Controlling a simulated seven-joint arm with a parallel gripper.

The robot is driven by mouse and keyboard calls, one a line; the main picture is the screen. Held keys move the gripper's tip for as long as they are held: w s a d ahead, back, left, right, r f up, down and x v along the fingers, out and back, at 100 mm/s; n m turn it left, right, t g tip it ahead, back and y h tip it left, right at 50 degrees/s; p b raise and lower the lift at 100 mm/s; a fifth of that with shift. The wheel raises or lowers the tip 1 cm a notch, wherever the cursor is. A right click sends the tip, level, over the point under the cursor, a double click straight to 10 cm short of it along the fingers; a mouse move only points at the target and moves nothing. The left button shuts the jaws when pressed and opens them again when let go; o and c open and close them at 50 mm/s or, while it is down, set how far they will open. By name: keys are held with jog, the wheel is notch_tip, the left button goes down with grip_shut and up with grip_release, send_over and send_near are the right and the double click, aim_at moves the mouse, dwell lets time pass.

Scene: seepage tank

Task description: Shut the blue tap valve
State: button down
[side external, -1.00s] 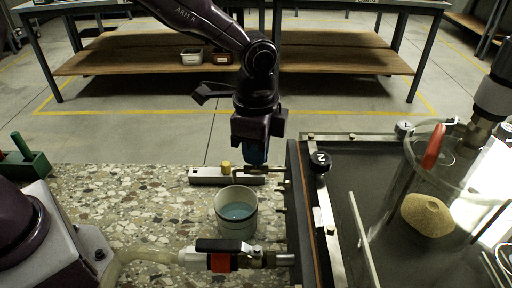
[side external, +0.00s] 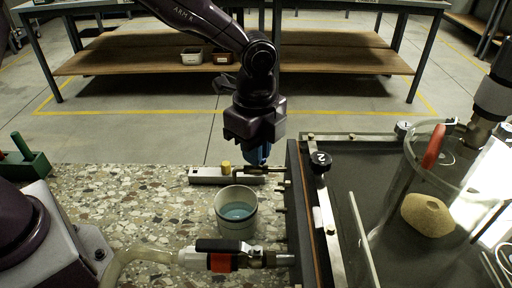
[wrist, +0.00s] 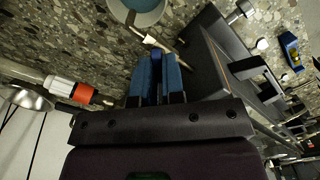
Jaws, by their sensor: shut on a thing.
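My gripper (side external: 256,153) points down at the left wall of the tank (side external: 293,200), above a small brass tap fitting (side external: 256,169). In the wrist view my gripper (wrist: 156,78) has its blue fingers close together, with a narrow blue piece (wrist: 156,70) between them. This appears to be the blue tap's handle, and the jaws are shut on it. The fingers and wrist hide most of the tap, so I cannot tell which way the handle lies. A bucket (side external: 223,212) with bluish liquid stands on the speckled counter nearer the camera.
A valve with a black handle (side external: 221,246) and an orange collar (side external: 221,262) joins a hose to the tank nearer the camera. A black round knob (side external: 319,161) sits on the tank rim. A pale metal bar with a yellow knob (side external: 226,168) lies behind the bucket.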

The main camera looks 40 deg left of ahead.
jog(key=m, duration=0.3)
jog(key=shift+m, duration=1.7)
jog(key=m, duration=0.3)
jog(key=c, duration=1.2)
grip_release()
jog(key=shift+c, duration=0.2)
